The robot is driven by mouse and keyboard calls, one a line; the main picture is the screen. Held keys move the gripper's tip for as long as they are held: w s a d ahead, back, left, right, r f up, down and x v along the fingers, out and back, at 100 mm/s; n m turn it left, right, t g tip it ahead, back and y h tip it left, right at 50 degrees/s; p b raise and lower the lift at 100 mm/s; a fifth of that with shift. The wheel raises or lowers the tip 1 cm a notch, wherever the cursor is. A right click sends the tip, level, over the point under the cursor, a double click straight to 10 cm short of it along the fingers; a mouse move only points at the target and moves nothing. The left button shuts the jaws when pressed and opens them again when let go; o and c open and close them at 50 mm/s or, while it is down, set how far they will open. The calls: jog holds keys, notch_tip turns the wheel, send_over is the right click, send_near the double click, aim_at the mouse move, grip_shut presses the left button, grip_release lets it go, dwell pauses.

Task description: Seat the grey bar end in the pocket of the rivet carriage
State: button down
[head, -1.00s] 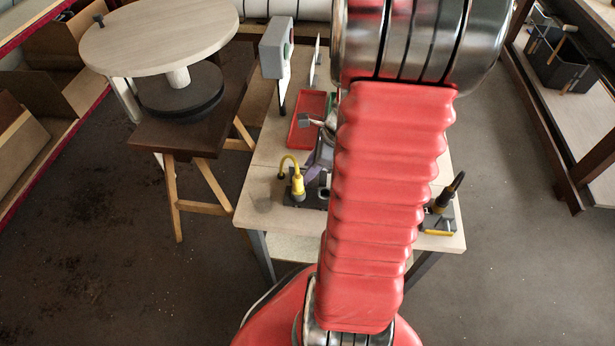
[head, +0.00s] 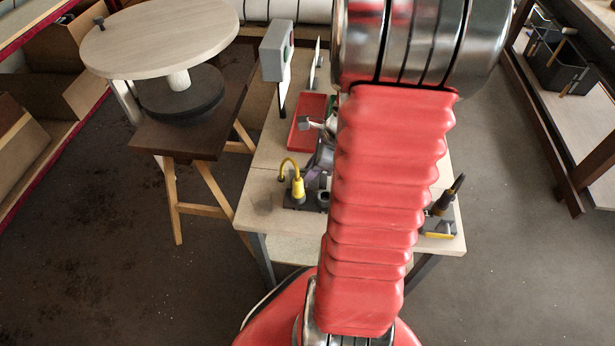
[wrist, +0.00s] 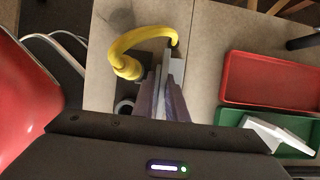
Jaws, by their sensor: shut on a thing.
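My gripper (wrist: 165,95) shows in the wrist view as two purple-grey fingers pointing away from its dark body. They are shut on the grey bar end (wrist: 176,68), a light grey piece at the fingertips. In the head view my arm hides most of the gripper; only a purple part (head: 313,173) shows left of it. A dark fixture (head: 293,202) with a yellow curved hose (head: 297,180) stands at the near left of the bench; I take it for the rivet carriage. The hose (wrist: 127,58) is left of the fingers in the wrist view. The pocket is hidden or too small to tell.
A red tray (head: 308,130) and a green tray (wrist: 292,125) lie farther back, with a pale piece (wrist: 275,135) at the green one. A grey upright device (head: 276,52) stands behind. A black-and-yellow fixture (head: 441,218) is at the bench's right edge.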

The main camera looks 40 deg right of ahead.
jog(key=shift+r, duration=0.15)
notch_tip(320, 180, up, 10)
jog(key=shift+f, duration=0.1)
dwell(0.4)
dwell(0.4)
jog(key=shift+w+a+n, duration=0.2)
jog(key=shift+w+n, duration=0.2)
jog(key=shift+w, duration=0.1)
jog(key=w+a+f+n+g+h, duration=0.1)
jog(key=w+a+n+g, duration=0.3)
jog(key=w+a+n, duration=0.7)
jog(key=w+a+f+n+g+h, duration=0.1)
jog(key=w+a+f+n+g, duration=0.3)
jog(key=w+a+n, duration=0.7)
jog(key=a+n, duration=0.1)
jog(key=n, duration=0.4)
jog(key=shift+w+n+h, duration=0.15)
jog(key=shift+n+h, duration=0.15)
jog(key=shift+h, duration=0.1)
